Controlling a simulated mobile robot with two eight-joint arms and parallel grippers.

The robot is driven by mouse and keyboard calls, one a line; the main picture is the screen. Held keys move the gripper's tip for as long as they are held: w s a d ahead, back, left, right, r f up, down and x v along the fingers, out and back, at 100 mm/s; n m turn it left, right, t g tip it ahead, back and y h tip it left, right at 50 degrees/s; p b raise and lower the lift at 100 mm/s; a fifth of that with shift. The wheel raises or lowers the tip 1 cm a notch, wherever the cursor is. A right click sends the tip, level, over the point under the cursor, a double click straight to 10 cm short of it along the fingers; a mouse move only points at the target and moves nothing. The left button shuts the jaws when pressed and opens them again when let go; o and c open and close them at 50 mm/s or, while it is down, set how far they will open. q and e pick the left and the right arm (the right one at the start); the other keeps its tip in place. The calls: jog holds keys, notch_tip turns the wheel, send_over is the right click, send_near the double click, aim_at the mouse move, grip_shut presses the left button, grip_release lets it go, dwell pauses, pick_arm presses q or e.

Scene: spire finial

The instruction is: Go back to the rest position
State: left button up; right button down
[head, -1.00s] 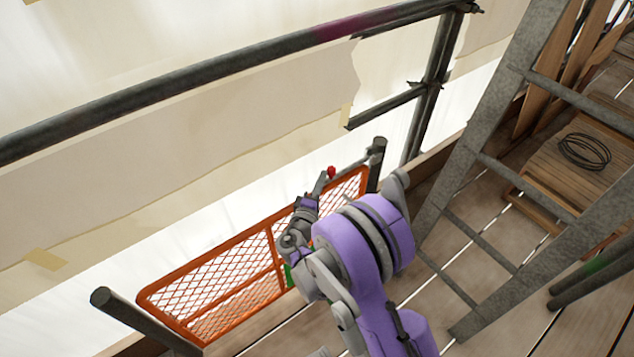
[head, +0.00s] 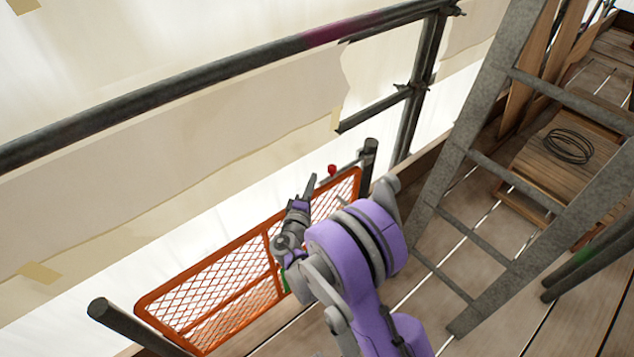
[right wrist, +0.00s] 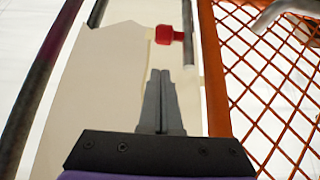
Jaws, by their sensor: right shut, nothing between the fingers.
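My right gripper (head: 311,184) is in the middle of the head view, in front of the orange mesh gate (head: 154,296). In the right wrist view my right gripper (right wrist: 160,74) shows its two dark fingers pressed together with nothing between them. A red piece (head: 332,169) sits on a grey bar just beyond the fingertips, apart from them. It also shows in the right wrist view (right wrist: 164,35). The orange gate frame (right wrist: 212,75) runs to the right of the fingers there. My left gripper is not in view.
A grey metal ladder (head: 487,105) stands to the right of my right arm. A dark scaffold rail (head: 200,85) crosses above. A coil of black cable (head: 569,146) lies on a wooden platform (head: 530,186) at the right. Bare planks (head: 450,245) show between arm and ladder.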

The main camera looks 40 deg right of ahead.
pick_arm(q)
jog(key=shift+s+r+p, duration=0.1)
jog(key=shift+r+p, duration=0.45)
pick_arm(e)
jog(key=v, duration=1)
jog(key=shift+a, duration=0.15)
jog(key=s+d+m+g+y, duration=0.2)
jog(key=s+m+g+y, duration=0.25)
jog(key=s, duration=0.45)
jog(key=s+a+r+m+g+y, duration=0.1)
jog(key=s+a+m+g+y, duration=0.25)
jog(key=s+a+y, duration=0.8)
pick_arm(q)
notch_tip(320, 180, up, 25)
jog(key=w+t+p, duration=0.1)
jog(key=p, duration=2.1)
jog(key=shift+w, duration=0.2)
pick_arm(e)
notch_tip(320, 180, up, 25)
jog(key=s+t+h, duration=0.1)
jog(key=h, duration=0.1)
jog(key=shift+s+a+t, duration=0.2)
jog(key=shift+s+t, duration=0.2)
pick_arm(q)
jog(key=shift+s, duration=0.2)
pick_arm(e)
jog(key=shift+s, duration=0.15)
